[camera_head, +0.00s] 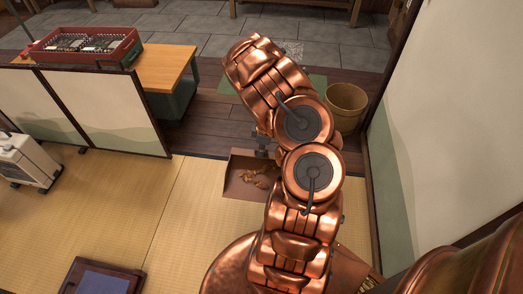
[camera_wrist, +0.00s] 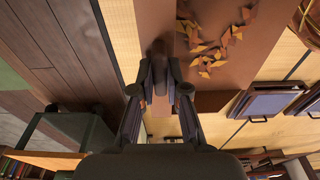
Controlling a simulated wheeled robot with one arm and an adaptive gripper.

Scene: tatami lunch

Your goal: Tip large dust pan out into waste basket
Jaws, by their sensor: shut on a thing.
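The large dust pan (camera_head: 239,183) is a brown open tray with several orange-brown scraps in it, held over the edge of the tatami in the head view. It also fills the upper middle of the wrist view (camera_wrist: 243,62), scraps still lying on it. My gripper (camera_wrist: 160,85) is shut on the dust pan's handle; in the head view it (camera_head: 262,143) is partly hidden by my arm. The waste basket (camera_head: 345,106) is a round tan tub standing on the dark wood floor, right of my arm and farther back than the pan.
A folding screen (camera_head: 108,112) stands at the left, with a wooden table (camera_head: 165,68) bearing a red crate (camera_head: 80,48) behind it. A pale wall panel (camera_head: 445,125) closes the right side, near the basket. A white heater (camera_head: 27,160) and a low dark table (camera_head: 72,275) are at left.

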